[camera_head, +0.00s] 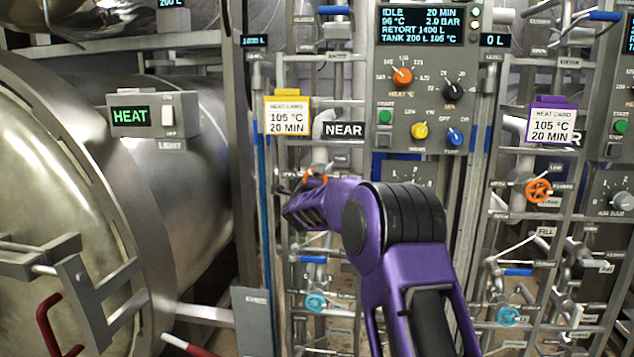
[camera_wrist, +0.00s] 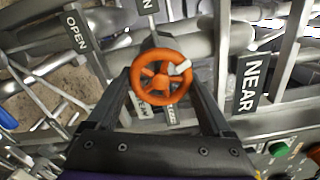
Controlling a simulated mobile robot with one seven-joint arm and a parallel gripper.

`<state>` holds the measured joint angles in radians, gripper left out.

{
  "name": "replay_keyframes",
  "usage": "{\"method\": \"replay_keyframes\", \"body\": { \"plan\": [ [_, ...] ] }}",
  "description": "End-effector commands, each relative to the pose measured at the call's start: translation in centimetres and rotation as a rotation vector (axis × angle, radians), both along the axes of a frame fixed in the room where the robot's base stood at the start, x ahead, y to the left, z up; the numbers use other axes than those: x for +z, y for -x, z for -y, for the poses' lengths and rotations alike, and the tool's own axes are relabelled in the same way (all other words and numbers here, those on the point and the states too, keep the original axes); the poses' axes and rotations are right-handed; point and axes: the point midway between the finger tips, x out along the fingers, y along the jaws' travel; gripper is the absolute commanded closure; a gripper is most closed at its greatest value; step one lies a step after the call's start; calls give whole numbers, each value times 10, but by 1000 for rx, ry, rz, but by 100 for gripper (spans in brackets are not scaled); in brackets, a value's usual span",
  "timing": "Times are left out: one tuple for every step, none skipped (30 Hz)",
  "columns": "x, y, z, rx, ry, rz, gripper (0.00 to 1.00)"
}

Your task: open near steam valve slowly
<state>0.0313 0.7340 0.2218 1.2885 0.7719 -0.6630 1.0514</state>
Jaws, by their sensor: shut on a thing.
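The near steam valve has an orange handwheel (camera_wrist: 147,84) with spokes and a white mark at its upper right. In the wrist view it sits between the two dark fingers of my gripper (camera_wrist: 161,80), which is shut on its rim from both sides. In the head view the handwheel (camera_head: 316,174) shows only in part above my purple gripper (camera_head: 296,195), which hides the rest. A NEAR sign (camera_head: 344,129) is just above right of it, and also shows in the wrist view (camera_wrist: 252,88). Small labels behind the wheel are partly covered.
A grey panel's display (camera_head: 420,25) reads IDLE, 20 MIN, 96 °C, 2.0 BAR. A yellow-framed heat card (camera_head: 287,116) hangs above left of the wheel. Another orange handwheel (camera_head: 538,190) is at the right. Pipes and rails crowd around my gripper. A large steel vessel (camera_head: 50,180) fills the left.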

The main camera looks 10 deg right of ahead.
Motion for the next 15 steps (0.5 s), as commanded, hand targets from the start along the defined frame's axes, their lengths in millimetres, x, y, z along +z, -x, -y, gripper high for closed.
{"method": "replay_keyframes", "body": {
  "plan": [
    [2, 0, -1, 1, 44, -14, 71],
    [2, 0, -1, 1, 70, -23, 71],
    [3, 0, -1, 1, 107, -34, 71],
    [3, 0, -1, 1, 134, -43, 71],
    [3, 0, -1, 1, 162, -52, 71],
    [3, 0, 0, 1, 198, -64, 71],
    [4, 0, -1, 1, 225, -73, 71],
    [4, 0, -1, 2, 251, -81, 71],
    [4, 0, -1, 2, 288, -93, 71],
    [4, 0, -1, 1, 316, -102, 71],
    [4, 0, -1, 1, 343, -111, 71],
    [5, 0, -1, 2, 378, -123, 71],
    [5, 0, -1, 2, 406, -132, 71],
    [5, 0, -1, 2, 434, -141, 71],
    [5, 0, -1, 2, 470, -153, 71]
  ]
}}
